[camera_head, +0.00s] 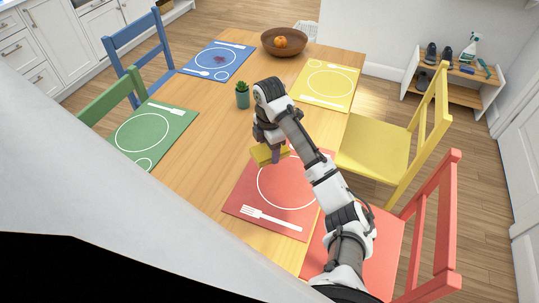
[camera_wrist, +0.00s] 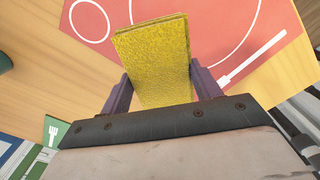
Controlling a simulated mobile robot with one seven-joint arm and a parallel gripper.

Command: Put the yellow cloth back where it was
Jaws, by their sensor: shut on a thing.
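The yellow cloth (camera_head: 265,156), a folded, rough-textured block, is between the fingers of my gripper (camera_head: 275,150). In the wrist view the cloth (camera_wrist: 155,60) sticks out past the gripper (camera_wrist: 162,88), with one dark finger on each side, shut on it. In the head view it appears over the table at the far left corner of the red placemat (camera_head: 240,195). The red placemat also shows behind the cloth in the wrist view (camera_wrist: 215,15). I cannot tell how high the cloth is above the table.
The wooden table (camera_head: 195,165) also bears a green placemat (camera_head: 171,118), a blue placemat (camera_head: 236,62), a yellow placemat (camera_head: 340,98), a potted plant (camera_head: 242,95) and a bowl (camera_head: 270,43) with an orange fruit. A spray bottle (camera_head: 470,48) stands on a shelf (camera_head: 460,92) at right. Chairs surround the table.

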